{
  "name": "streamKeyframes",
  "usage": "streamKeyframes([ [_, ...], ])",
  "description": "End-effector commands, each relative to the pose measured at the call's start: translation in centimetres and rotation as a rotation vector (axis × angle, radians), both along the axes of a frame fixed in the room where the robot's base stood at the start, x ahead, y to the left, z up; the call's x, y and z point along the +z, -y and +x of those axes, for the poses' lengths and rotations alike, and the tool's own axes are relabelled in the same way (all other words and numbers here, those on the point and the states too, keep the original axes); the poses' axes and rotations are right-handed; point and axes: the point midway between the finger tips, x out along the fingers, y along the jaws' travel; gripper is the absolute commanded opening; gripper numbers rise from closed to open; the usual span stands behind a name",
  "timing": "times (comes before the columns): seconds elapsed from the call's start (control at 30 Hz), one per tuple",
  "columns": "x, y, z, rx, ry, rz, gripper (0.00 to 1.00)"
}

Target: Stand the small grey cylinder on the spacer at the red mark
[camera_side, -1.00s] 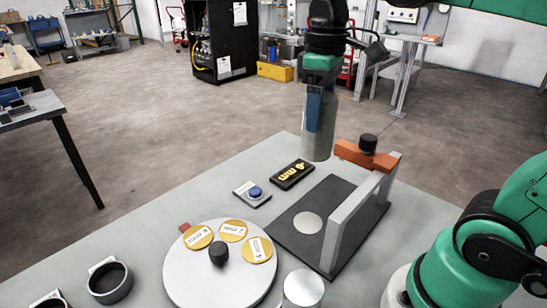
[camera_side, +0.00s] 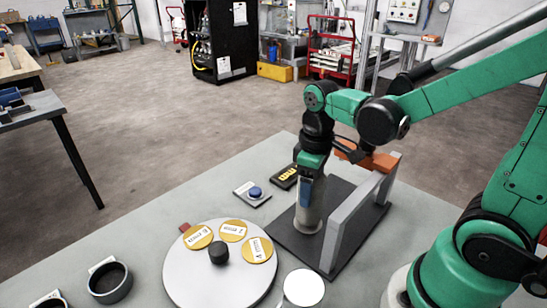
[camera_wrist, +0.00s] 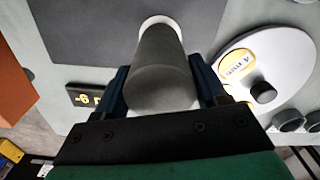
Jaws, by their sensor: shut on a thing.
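My gripper (camera_side: 309,188) is shut on the grey cylinder (camera_side: 308,218), upright between its jaws. The cylinder's lower end is over the pale disc on the dark plate, touching or just above it; I cannot tell which. In the wrist view the cylinder (camera_wrist: 162,75) is between the fingers, with the pale disc (camera_wrist: 160,20) past its far end. The round white turntable (camera_side: 205,285) carries gold spacers around a black knob (camera_side: 218,253). The red mark (camera_side: 184,228) is at its far left rim, beside the left spacer (camera_side: 198,237). Spacer labels are hard to read.
A grey bar frame with an orange block (camera_side: 375,160) stands close right of my gripper on the dark plate (camera_side: 285,235). A blue button (camera_side: 254,192) and black display (camera_side: 284,178) lie behind. A pale-topped cylinder (camera_side: 304,287) stands in front; a dark cup (camera_side: 110,282) is left.

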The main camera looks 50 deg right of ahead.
Motion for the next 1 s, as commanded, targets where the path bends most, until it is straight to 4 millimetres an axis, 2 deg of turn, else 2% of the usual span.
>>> streamKeyframes([
  [0.13,-1.0,0.0,0.0,0.000,0.000,0.000,0.00],
  [0.57,-1.5,0.0,0.0,0.000,0.000,0.000,0.00],
  [0.6,-1.6,0.0,0.0,0.000,0.000,0.000,0.71],
  [0.7,-1.6,0.0,0.0,0.000,0.000,0.000,0.97],
  [1.0,-1.5,0.0,-0.1,0.000,0.000,0.000,0.97],
])
